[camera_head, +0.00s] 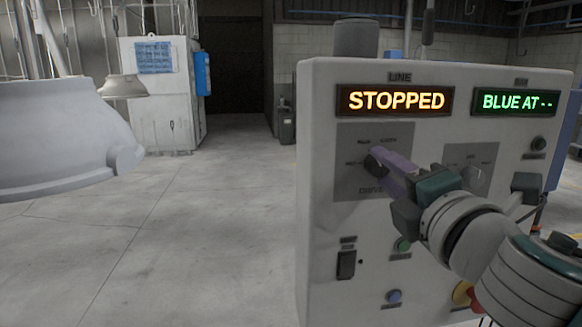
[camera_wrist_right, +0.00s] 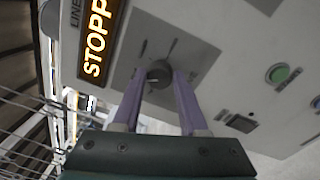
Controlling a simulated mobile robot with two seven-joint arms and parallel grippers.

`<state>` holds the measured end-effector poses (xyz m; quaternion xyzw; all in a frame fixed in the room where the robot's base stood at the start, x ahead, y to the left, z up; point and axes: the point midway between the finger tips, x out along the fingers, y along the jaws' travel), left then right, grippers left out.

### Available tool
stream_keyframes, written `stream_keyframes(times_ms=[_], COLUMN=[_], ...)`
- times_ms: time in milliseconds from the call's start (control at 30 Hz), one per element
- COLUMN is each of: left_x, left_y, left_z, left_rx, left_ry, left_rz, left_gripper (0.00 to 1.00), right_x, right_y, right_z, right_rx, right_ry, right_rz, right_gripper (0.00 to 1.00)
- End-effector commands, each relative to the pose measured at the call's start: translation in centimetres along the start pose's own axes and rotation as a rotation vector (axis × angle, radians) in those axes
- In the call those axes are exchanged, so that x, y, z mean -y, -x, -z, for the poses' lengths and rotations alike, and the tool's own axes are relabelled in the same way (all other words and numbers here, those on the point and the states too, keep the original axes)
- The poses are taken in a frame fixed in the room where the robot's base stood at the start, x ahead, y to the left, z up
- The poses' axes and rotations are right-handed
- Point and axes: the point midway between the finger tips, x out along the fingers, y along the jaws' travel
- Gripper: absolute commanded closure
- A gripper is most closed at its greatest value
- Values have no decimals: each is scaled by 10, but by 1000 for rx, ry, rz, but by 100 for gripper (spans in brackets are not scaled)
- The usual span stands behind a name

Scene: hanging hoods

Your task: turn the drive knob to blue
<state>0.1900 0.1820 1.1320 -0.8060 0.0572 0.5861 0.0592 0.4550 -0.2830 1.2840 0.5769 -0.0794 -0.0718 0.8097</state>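The drive knob (camera_head: 376,159) is a small dark knob on a grey plate on the control box, above the word DRIVE. My right gripper (camera_head: 385,163) reaches it from the front right, its purple fingers partly hiding the knob and its labels. In the right wrist view the knob (camera_wrist_right: 158,74) lies between the tips of the two fingers, one on each side. The fingers stand apart; I cannot tell whether they touch the knob. The line display (camera_head: 396,101) reads STOPPED in orange. The green display (camera_head: 517,102) reads BLUE AT --. My left gripper is not in view.
A second plate with a small knob (camera_head: 471,167) sits right of the drive plate. Below are a black switch (camera_head: 346,264), a green button (camera_head: 403,245) and a blue button (camera_head: 394,297). Pale hoods (camera_head: 62,140) hang at the left. The floor between is clear.

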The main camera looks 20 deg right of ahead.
Motion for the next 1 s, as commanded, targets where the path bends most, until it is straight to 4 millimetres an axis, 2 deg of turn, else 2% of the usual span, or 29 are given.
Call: stream_keyframes(times_ms=[33,233,567,1000], left_x=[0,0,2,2], left_y=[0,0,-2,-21], left_z=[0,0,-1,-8], left_rx=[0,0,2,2], left_ry=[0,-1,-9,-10], left_rz=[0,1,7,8], left_gripper=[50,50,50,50], right_x=[0,0,1,4], right_y=[0,0,6,81], right_z=[0,0,0,1], right_rx=[0,0,-1,-1], right_ry=[0,1,0,0], right_rz=[-1,0,0,3], right_gripper=[51,30,30,30])
